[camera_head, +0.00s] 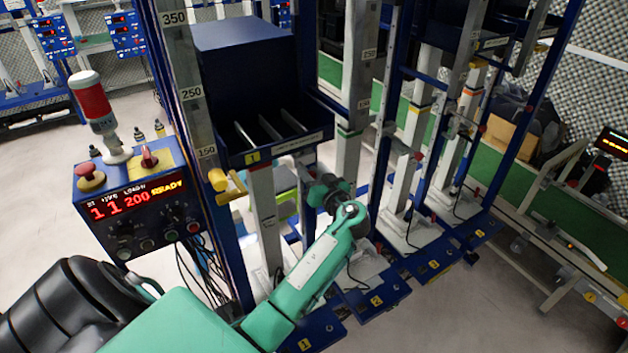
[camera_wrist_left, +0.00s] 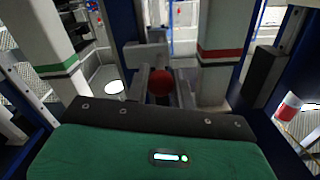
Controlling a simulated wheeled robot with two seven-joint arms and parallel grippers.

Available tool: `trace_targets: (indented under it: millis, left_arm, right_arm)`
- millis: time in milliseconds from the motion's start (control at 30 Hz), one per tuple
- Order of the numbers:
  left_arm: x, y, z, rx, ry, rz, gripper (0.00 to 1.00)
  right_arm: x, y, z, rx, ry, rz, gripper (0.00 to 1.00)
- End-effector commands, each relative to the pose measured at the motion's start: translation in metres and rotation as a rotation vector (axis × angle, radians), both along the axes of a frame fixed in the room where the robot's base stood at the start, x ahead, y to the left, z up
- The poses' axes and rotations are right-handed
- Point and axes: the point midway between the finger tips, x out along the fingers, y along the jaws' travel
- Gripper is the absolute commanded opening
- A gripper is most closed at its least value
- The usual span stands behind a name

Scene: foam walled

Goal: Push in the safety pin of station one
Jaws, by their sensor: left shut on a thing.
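Station one is the nearest blue frame, with a yellow "1" tag (camera_head: 252,157) on its tray front. My left arm reaches in from the left, and its dark gripper (camera_head: 330,192) is beside a post under that tray. In the left wrist view, the red ball knob of the safety pin (camera_wrist_left: 160,82) sits between the fingers of my left gripper (camera_wrist_left: 162,88), which is shut on it. A grey block is just beyond the knob. How deep the pin sits cannot be told. The knob is hidden in the head view. My right gripper is not in view.
A control box (camera_head: 130,205) with a red lit display and a red-topped lamp (camera_head: 90,98) stands at left. A yellow knob (camera_head: 217,180) sticks out from station one's front post. More stations with red knobs (camera_head: 418,156) stand to the right.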

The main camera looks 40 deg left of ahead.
Motion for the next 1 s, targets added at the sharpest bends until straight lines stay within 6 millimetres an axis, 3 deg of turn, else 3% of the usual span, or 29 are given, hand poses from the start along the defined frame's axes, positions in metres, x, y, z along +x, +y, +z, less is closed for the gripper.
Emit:
trace_targets:
  millis: [133, 167, 267, 667, 1000]
  left_arm:
    - [0.000, 0.002, 0.003, 0.005, -0.003, 0.002, 0.00]
    - [0.000, 0.002, 0.004, 0.004, -0.004, 0.002, 0.30]
    - [0.000, 0.002, 0.003, 0.004, -0.003, 0.002, 0.46]
    - [-0.003, -0.009, -0.001, 0.001, -0.001, 0.000, 0.46]
    - [-0.031, -0.076, -0.004, -0.002, -0.005, -0.001, 0.46]
  right_arm:
    - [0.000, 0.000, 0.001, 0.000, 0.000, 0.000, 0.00]
    - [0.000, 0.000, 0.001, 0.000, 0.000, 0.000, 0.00]
    - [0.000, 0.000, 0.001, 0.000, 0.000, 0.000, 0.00]
    - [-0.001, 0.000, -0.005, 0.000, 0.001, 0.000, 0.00]
    - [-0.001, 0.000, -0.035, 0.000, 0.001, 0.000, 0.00]
